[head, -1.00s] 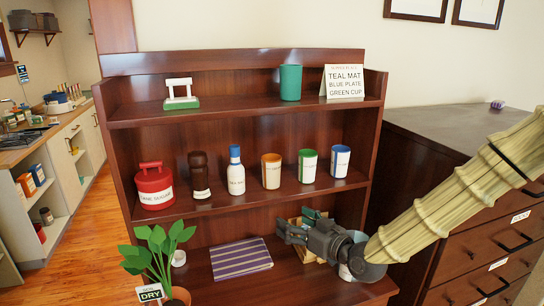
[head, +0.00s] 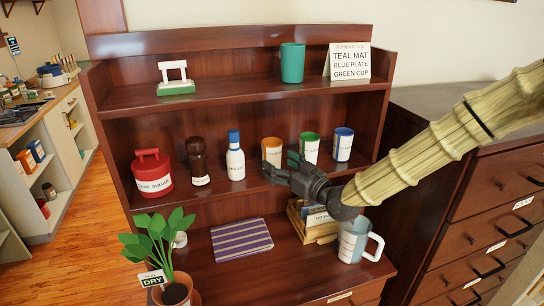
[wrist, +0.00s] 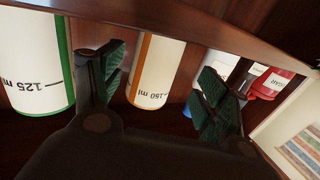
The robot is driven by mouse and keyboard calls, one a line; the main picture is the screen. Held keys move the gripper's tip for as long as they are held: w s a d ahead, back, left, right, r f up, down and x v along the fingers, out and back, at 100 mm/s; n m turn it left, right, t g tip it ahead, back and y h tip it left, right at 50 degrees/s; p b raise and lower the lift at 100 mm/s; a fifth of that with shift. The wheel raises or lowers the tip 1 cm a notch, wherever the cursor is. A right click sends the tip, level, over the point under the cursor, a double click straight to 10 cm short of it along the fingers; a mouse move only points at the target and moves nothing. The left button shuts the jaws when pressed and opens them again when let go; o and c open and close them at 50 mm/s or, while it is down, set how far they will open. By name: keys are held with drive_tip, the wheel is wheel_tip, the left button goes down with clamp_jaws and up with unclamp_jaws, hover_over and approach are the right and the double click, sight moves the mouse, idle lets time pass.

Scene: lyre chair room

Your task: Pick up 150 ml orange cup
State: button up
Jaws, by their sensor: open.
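The orange cup (head: 272,149) is white with an orange rim and stands upright on the middle shelf, partly hidden by my gripper in the head view. In the wrist view the orange cup (wrist: 156,72) bears "150 ml" and sits upside down in the picture, between and beyond my two fingers. My gripper (head: 279,168) is open and empty in front of the shelf, just below and in front of the cup. In the wrist view my gripper (wrist: 160,98) has its fingers spread to either side of the cup. I cannot tell whether either finger touches it.
The green-rimmed cup (head: 309,146) marked 125 ml stands close beside the orange cup, with a blue-rimmed cup (head: 343,144) beyond. A white-and-blue bottle (head: 235,160), brown jar (head: 198,161) and red canister (head: 152,174) stand left. The upper shelf (head: 230,92) overhangs them.

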sight(278, 162)
drive_tip(key=p+x, duration=0.1)
drive_tip(key=x, duration=0.1)
drive_tip(key=p+x, duration=0.1)
drive_tip(key=x, duration=0.1)
drive_tip(key=shift+w+d, duration=0.2)
drive_tip(key=shift+d, duration=0.1)
drive_tip(key=shift+w+a+f+p, duration=0.15)
drive_tip(key=shift+w+a+p, duration=0.2)
drive_tip(key=shift+p, duration=0.05)
drive_tip(key=c, duration=1.1)
